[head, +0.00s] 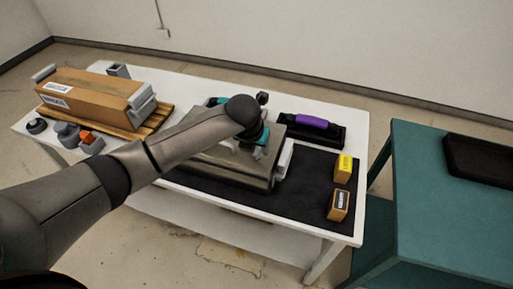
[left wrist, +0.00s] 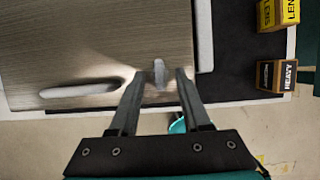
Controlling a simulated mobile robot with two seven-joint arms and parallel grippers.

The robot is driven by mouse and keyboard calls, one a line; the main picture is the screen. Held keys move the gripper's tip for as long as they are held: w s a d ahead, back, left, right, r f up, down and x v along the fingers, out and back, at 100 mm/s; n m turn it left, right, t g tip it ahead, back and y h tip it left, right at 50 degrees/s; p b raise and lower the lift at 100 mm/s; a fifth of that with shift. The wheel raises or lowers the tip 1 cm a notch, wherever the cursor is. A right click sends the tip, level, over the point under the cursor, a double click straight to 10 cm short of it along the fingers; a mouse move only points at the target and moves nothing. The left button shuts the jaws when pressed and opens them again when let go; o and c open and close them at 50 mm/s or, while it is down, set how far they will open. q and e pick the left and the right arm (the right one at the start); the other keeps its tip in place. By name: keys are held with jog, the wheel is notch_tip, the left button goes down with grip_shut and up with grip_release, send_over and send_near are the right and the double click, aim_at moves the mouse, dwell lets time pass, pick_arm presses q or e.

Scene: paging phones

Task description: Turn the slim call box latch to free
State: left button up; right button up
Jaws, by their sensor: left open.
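The slim call box (head: 215,165) is a brushed metal box lying on a black mat on the white table. It fills the upper left of the left wrist view (left wrist: 90,45). In the head view my arm and left gripper (head: 262,142) hide the latch and part of the box. My right gripper is not in view.
Yellow (head: 343,168) and brown (head: 338,205) small boxes stand on the mat's right. A black item with a purple grip (head: 312,122) lies behind. A carton (head: 90,92) on a pallet is at left. A teal table (head: 440,215) stands at right.

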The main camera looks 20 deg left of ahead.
pick_arm(q)
jog(key=shift+w+f, duration=0.15)
jog(key=shift+f, duration=0.2)
grip_shut()
dwell(0.5)
